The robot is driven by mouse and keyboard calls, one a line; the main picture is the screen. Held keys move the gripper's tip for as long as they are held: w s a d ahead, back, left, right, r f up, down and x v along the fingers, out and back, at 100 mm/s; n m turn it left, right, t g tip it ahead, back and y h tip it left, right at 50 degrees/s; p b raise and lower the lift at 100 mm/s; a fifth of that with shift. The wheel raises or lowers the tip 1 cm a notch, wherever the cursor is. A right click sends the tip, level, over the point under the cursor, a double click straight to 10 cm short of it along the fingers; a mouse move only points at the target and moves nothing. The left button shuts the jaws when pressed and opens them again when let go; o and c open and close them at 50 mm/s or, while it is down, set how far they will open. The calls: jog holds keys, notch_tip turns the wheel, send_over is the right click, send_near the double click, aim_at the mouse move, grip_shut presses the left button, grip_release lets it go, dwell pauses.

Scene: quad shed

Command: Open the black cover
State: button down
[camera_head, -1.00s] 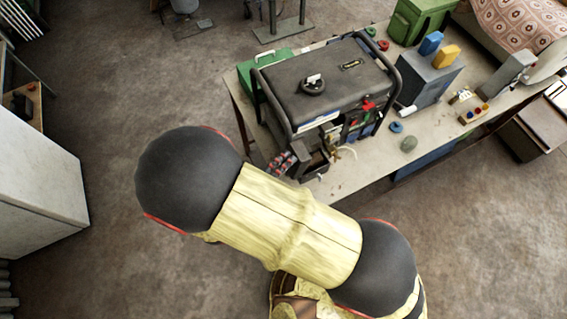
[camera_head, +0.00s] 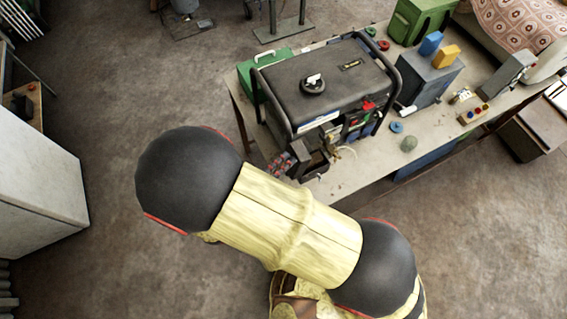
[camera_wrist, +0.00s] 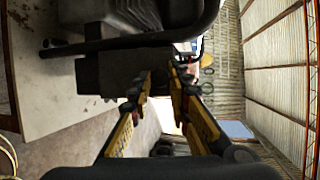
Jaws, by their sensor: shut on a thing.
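A generator (camera_head: 325,88) in a dark tubular frame stands on the workbench. A black cover (camera_head: 311,160), a small dark box-like part, sits at its near lower corner. My gripper (camera_head: 286,164) is at that corner, partly hidden by my arm. In the wrist view, the black cover (camera_wrist: 112,73) is a dark block below the frame tube. My gripper (camera_wrist: 158,80) has its yellow and black fingers on either side of a dark part at the block's right end and is shut on it. The exact contact is too dark to make out.
The workbench (camera_head: 345,178) also holds a green case (camera_head: 246,82), a grey box (camera_head: 432,80) with blue and yellow blocks on top, and small parts. The generator's frame tube (camera_wrist: 160,42) passes close to my fingers. The floor on the near side is clear.

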jog(key=shift+s+a+f+n+t+h+b, duration=0.35)
jog(key=shift+s+a+f+n+t+h, duration=0.2)
jog(key=shift+a+f+t+h, duration=0.3)
jog(key=shift+s+a+f+n+t+h+b, duration=0.4)
jog(key=shift+s+a+f+t+h, duration=0.2)
jog(key=shift+a+f+t, duration=0.35)
jog(key=shift+r, duration=0.15)
jog(key=c, duration=1.7)
grip_release()
jog(key=shift+o, duration=0.2)
notch_tip(320, 180, up, 10)
jog(key=shift+a, duration=0.1)
